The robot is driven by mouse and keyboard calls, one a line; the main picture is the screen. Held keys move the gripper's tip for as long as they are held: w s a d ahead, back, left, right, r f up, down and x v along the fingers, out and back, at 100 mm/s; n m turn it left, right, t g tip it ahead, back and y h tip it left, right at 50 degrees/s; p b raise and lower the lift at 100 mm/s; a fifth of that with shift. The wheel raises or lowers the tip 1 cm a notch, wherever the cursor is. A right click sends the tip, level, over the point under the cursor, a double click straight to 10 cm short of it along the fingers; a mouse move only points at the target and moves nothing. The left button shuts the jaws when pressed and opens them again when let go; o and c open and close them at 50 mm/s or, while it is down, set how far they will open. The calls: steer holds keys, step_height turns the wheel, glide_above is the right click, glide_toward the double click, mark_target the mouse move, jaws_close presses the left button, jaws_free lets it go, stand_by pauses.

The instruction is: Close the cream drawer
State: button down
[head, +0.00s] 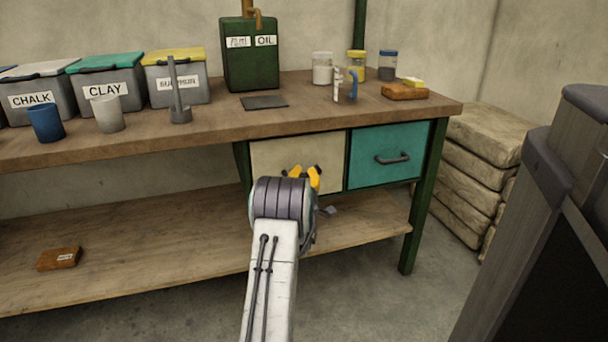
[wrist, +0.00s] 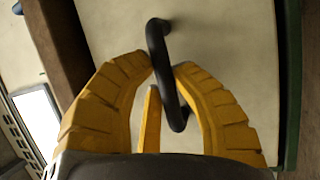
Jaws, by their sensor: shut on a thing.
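The cream drawer (head: 290,158) sits under the workbench top, left of the teal drawer, its front looking about level with its neighbour in the head view. The drawer's cream front (wrist: 225,40) fills much of the wrist view. Its dark bar handle (wrist: 157,42) runs between the yellow fingers of my gripper (wrist: 163,75). The fingers are closed around the handle. In the head view my gripper (head: 303,176) is at the drawer front, and my arm hides the handle and the drawer's lower part.
The teal drawer (head: 383,157) with a dark handle is just right. The green bench leg (head: 420,200) stands beyond it. The lower shelf (head: 170,245) holds a small brown block (head: 59,258). Stacked sacks (head: 485,170) and a dark grey structure (head: 550,220) stand at right.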

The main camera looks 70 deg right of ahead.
steer(key=shift+w, duration=0.2)
steer(key=c, duration=1)
jaws_free()
steer(key=shift+d, duration=0.1)
steer(key=shift+v, duration=6.05)
steer(key=shift+s, duration=0.1)
